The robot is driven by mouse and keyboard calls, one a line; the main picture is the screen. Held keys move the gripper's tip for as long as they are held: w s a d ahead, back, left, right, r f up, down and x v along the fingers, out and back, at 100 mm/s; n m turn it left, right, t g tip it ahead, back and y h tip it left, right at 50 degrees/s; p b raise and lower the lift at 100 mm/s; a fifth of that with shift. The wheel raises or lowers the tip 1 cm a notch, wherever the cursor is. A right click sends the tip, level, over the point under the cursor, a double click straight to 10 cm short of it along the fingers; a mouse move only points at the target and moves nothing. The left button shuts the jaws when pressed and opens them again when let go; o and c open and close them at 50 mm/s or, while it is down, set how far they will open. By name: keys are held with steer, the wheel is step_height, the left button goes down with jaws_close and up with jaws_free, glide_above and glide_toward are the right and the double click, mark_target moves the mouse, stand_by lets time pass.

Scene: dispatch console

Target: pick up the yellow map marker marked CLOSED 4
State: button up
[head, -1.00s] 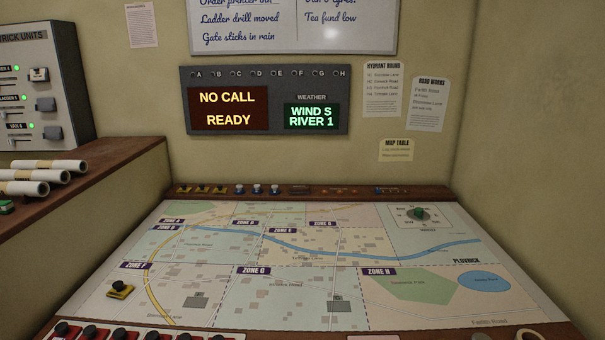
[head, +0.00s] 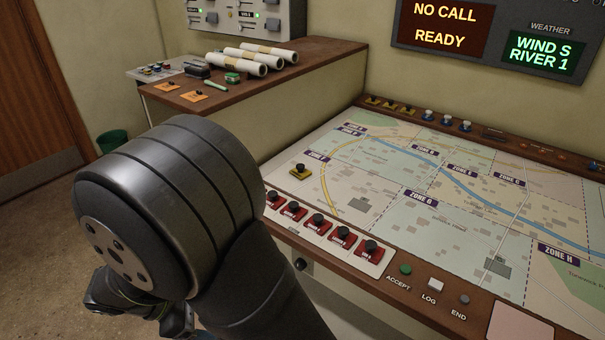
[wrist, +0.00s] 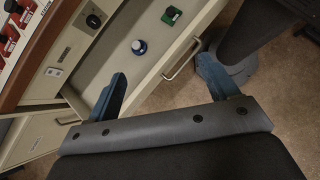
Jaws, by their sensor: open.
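A yellow map marker (head: 300,171) with a black knob sits on the map at its left side, in zone F. Several more yellow markers (head: 390,105) stand in a row on the map table's back rail. No lettering on any of them is readable, so I cannot tell which is CLOSED 4. My gripper (wrist: 162,66) is open and empty in the wrist view, with its two blue fingers apart over an open drawer and the floor, well away from the yellow markers. In the head view my arm mostly hides it.
Red markers (head: 318,222) line the map's front edge, beside the green ACCEPT button (head: 405,269). Paper rolls (head: 250,62) lie on the left side desk (head: 310,60).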

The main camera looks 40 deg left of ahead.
steer(key=w+a+m+g+y, duration=0.2)
steer(key=w+a+m+g, duration=0.3)
steer(key=w+a, duration=0.55)
steer(key=m+y, duration=0.9)
steer(key=m, duration=0.1)
glide_toward(300, 166)
steer(key=x, duration=0.3)
steer(key=shift+w+a+f, duration=0.2)
steer(key=shift+w+f, duration=0.1)
steer(key=shift+s+x, duration=0.1)
steer(key=shift+x, duration=1.5)
steer(key=shift+s+x, duration=0.15)
steer(key=shift+x, duration=1.45)
steer(key=c, duration=1.1)
